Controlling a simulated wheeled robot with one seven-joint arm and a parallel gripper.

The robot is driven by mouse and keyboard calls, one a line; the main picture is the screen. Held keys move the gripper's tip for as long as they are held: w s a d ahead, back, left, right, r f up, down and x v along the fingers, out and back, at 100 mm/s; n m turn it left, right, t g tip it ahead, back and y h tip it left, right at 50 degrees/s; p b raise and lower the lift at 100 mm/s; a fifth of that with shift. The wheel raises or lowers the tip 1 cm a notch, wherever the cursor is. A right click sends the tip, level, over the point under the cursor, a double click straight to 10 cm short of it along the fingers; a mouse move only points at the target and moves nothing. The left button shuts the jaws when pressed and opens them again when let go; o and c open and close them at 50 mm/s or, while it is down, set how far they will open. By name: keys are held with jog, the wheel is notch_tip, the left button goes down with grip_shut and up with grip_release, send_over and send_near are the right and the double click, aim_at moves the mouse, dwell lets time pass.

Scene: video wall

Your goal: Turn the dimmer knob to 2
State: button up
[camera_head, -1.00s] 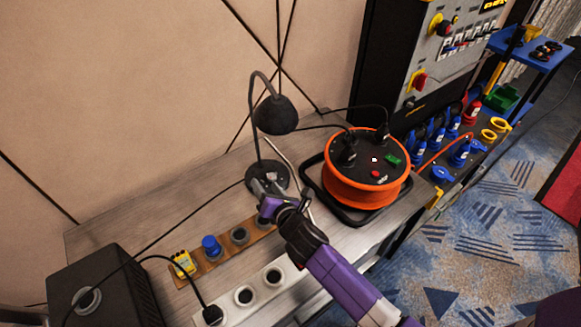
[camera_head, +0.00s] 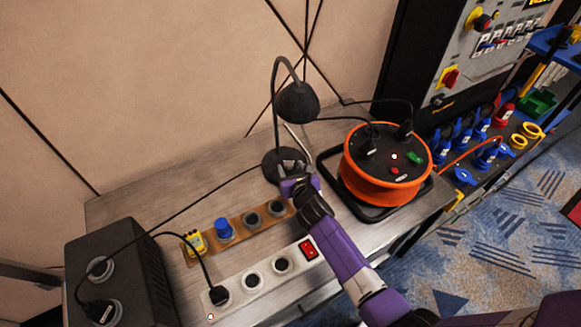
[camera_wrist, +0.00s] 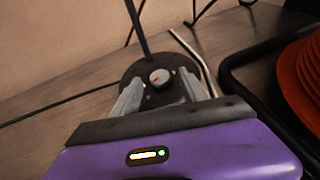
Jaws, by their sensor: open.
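The dimmer knob (camera_wrist: 159,77) is a small grey dial with a red mark. It sits on the round black base (camera_wrist: 185,75) of the desk lamp, whose dark shade (camera_head: 296,103) shows in the head view. My gripper (camera_wrist: 160,88) is open, its two grey fingers on either side of the knob in the wrist view, with gaps beside it. I cannot tell how high the fingertips are above the base. In the head view my gripper (camera_head: 293,168) is at the lamp base and hides most of the knob. No scale numbers are readable.
An orange cable reel (camera_head: 380,180) in a black frame stands right of the lamp. A wooden socket strip (camera_head: 238,233) and a white power strip (camera_head: 238,292) lie in front. A black box (camera_head: 120,260) is at the left.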

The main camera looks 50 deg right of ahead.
jog(key=shift+w+d+f, duration=0.15)
jog(key=shift+w+d, duration=0.05)
jog(key=shift+w, duration=0.25)
grip_shut()
